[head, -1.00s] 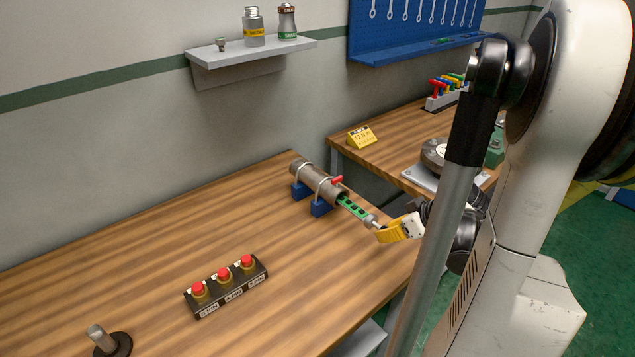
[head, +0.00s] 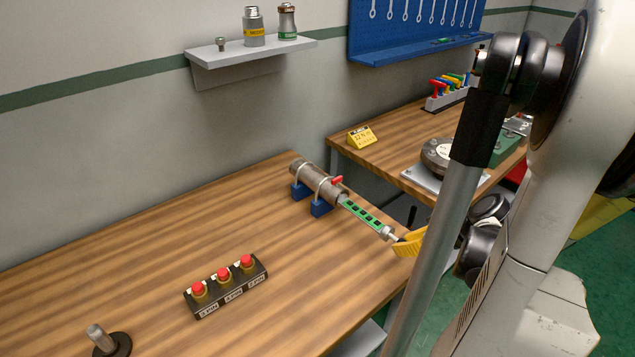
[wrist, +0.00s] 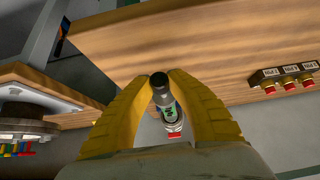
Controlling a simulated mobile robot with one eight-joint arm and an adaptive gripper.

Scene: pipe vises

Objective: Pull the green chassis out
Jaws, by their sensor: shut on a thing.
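The green chassis (head: 362,214) is a slotted strip sticking out of the open end of the grey pipe (head: 321,180); its far part is hidden inside the pipe. The pipe lies on two blue vise blocks (head: 320,207) with a red handle on the near one. My gripper (head: 405,243) has yellow fingers and is at the chassis's outer end, partly behind my arm. In the wrist view, its fingers (wrist: 162,88) are shut around the chassis's dark round end (wrist: 159,81), with the green part just beyond.
A box with three red buttons (head: 226,286) sits on the wooden table (head: 150,260). A post on a round base (head: 108,342) stands at front left. A second bench (head: 400,150) with a yellow sign (head: 361,137) is at right. A shelf (head: 250,48) holds bottles.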

